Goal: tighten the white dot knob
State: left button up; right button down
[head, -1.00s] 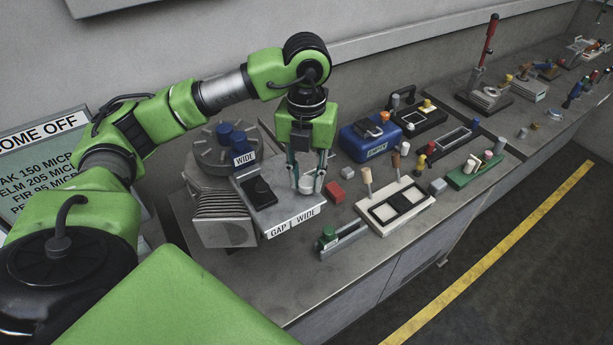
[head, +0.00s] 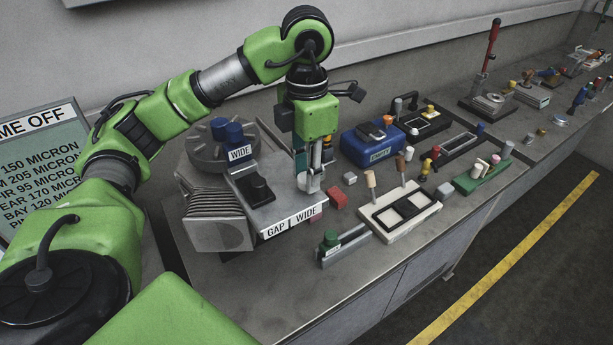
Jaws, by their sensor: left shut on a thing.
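My left gripper (head: 310,184) points straight down over the right end of the grey fixture (head: 275,216) labelled GAP and WIDE. It is shut on a pale grey knob there, which its fingers mostly hide. I cannot make out a white dot on the knob. A black knob block (head: 258,188) sits on the same fixture, left of the gripper and apart from it. My right gripper is not in view.
A round grey turret with blue knobs (head: 234,133) stands behind the fixture. A red block (head: 337,197), a blue box (head: 371,147), a white tray fixture (head: 376,220) and a green-knobbed slide (head: 331,240) stand to the right. Bare bench (head: 262,280) lies in front.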

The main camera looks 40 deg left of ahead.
pick_arm(q)
jog(key=m+b, duration=0.1)
jog(key=m, duration=0.3)
jog(key=shift+m, duration=2.1)
jog(key=o, duration=1.1)
jog(key=shift+b, duration=0.3)
jog(key=shift+r, duration=6.05)
